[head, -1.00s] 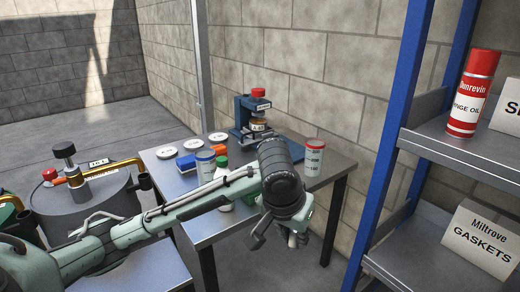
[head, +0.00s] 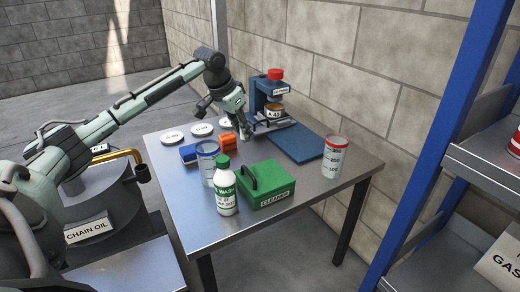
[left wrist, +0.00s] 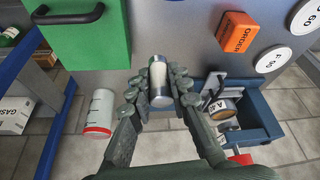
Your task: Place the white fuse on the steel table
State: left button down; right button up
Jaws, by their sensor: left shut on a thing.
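The white fuse (left wrist: 159,66), a short pale cylinder with metallic ends, sits between the fingers of my left gripper (left wrist: 158,84) in the left wrist view. The fingers are shut on its sides. In the head view my left gripper (head: 243,130) points down over the far part of the steel table (head: 190,225), between the orange block and the blue stand. The fuse is mostly hidden by the fingers there, and I cannot tell whether it touches the table. My right gripper is not in view.
On the table are a green CLEANER box (head: 265,184), a green-white bottle (head: 225,190), a blue-lidded jar (head: 207,160), a red-lidded jar (head: 334,157), an orange block (head: 228,142), white discs (head: 202,129) and a blue stand (head: 295,145). The front left tabletop is bare.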

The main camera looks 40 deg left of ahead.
pick_arm(q)
send_over(282, 164)
jog(key=s, duration=0.2)
jog(key=f, duration=0.6)
jog(key=shift+w+a+f, duration=0.1)
jog(key=shift+w+f, duration=0.1)
jog(key=shift+f, duration=0.1)
jog(key=shift+w+f, duration=0.1)
notch_tip(282, 164, down, 4)
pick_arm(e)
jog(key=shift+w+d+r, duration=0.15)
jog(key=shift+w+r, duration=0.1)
pick_arm(q)
jog(key=c, duration=1.4)
grip_release()
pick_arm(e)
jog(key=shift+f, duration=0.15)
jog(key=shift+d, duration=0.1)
